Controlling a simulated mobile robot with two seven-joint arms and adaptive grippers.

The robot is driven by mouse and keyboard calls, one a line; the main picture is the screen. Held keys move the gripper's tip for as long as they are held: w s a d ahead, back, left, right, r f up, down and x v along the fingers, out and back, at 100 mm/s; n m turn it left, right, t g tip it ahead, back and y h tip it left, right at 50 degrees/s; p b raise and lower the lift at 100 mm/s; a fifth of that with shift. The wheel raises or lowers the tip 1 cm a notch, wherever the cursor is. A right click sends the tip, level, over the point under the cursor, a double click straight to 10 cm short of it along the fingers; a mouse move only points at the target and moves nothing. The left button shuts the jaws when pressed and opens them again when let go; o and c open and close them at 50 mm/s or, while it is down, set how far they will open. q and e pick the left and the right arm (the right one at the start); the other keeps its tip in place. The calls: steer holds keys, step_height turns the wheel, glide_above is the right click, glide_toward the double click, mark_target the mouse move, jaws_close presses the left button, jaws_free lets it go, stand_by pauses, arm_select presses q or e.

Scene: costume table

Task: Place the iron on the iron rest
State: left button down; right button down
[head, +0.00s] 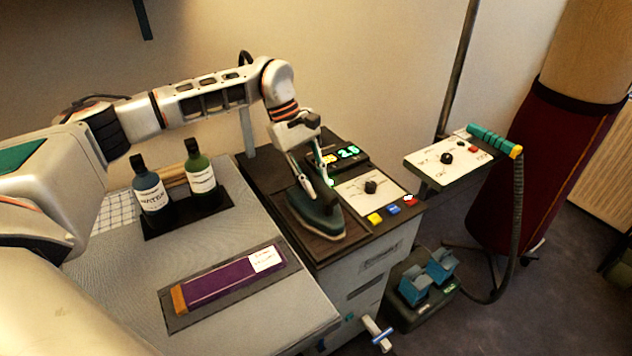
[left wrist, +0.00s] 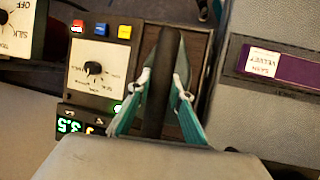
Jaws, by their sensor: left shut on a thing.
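The dark green iron (head: 322,222) is over the dark brown board (head: 322,250), which looks like the iron rest, at the front left of the control cabinet. Its sole looks level and close to the board; I cannot tell if it touches. My left gripper (head: 318,187) reaches down from above and is shut on the iron's dark handle. In the left wrist view, the fingers of my left gripper (left wrist: 160,88) lie on both sides of the dark handle of the iron (left wrist: 163,60). The fingers hide part of the iron. My right gripper is not in view.
Beside the iron are a control panel (head: 365,190) with a knob, coloured buttons (head: 393,210) and a lit display (head: 347,152). Two bottles (head: 201,179) and a purple fabric strip (head: 220,282) are on the grey table. A hose-handled steamer panel (head: 440,165) stands at right.

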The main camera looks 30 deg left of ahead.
arm_select(q)
steer(key=shift+d, duration=0.1)
steer(key=c, duration=2.2)
jaws_free()
steer(key=shift+f, duration=0.15)
steer(key=o, duration=0.4)
steer(key=v, duration=1.2)
